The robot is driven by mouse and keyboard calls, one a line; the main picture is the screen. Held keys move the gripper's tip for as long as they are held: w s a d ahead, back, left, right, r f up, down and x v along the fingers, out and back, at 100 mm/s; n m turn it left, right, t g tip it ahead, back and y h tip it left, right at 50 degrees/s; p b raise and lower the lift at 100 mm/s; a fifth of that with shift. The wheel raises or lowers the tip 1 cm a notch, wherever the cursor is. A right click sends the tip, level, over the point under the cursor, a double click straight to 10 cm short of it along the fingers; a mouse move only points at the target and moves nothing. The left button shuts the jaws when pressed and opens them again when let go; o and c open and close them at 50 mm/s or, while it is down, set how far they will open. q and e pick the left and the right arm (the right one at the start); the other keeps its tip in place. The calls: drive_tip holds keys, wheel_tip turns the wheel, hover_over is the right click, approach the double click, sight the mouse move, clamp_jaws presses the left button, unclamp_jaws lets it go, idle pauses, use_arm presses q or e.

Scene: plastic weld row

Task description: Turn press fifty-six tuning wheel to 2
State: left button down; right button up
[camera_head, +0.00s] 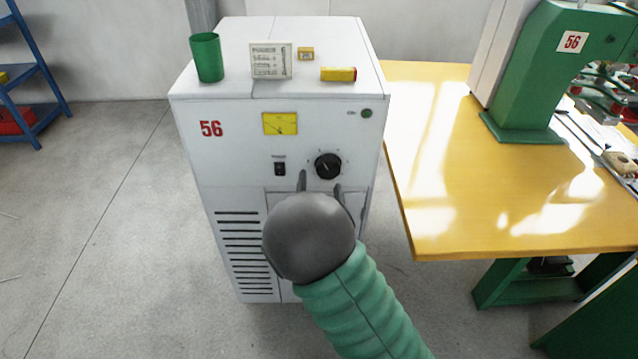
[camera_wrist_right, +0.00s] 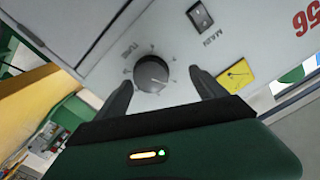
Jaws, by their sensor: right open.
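The black tuning wheel (camera_head: 328,166) sits on the front panel of the white cabinet (camera_head: 235,160) marked 56. It also shows in the right wrist view (camera_wrist_right: 151,74), with a ring of small marks and the word TUNE beside it. I cannot read which number its pointer is at. My right gripper (camera_head: 320,182) is open, its two dark fingers pointing at the panel. In the right wrist view the fingers (camera_wrist_right: 165,85) stand on either side of the wheel, apart from it. The hand hides the panel below the wheel. My left gripper is not in view.
A yellow table (camera_head: 425,150) with a green press (camera_head: 545,75) stands right.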

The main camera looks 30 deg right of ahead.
sight(327, 172)
drive_tip(key=shift+g, duration=0.3)
drive_tip(key=w+d, duration=0.1)
drive_tip(key=d, duration=0.1)
drive_tip(key=w+d, duration=0.1)
drive_tip(key=d, duration=0.1)
drive_tip(key=w+d+f, duration=0.1)
drive_tip(key=d, duration=0.1)
drive_tip(key=shift+w+f, duration=0.1)
drive_tip(key=shift+w+a+r, duration=0.1)
drive_tip(key=shift+a+r, duration=0.1)
drive_tip(key=shift+a, duration=0.3)
drive_tip(key=shift+a+r, duration=0.15)
drive_tip(key=shift+a, duration=0.35)
drive_tip(key=shift+a+r, duration=0.1)
drive_tip(key=shift+a, duration=0.2)
drive_tip(key=shift+c, duration=2.1)
drive_tip(key=shift+d, duration=0.7)
drive_tip(key=c, duration=0.7)
drive_tip(key=shift+c, duration=1.1)
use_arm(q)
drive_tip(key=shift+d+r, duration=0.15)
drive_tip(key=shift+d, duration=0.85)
use_arm(e)
drive_tip(key=shift+a, duration=0.25)
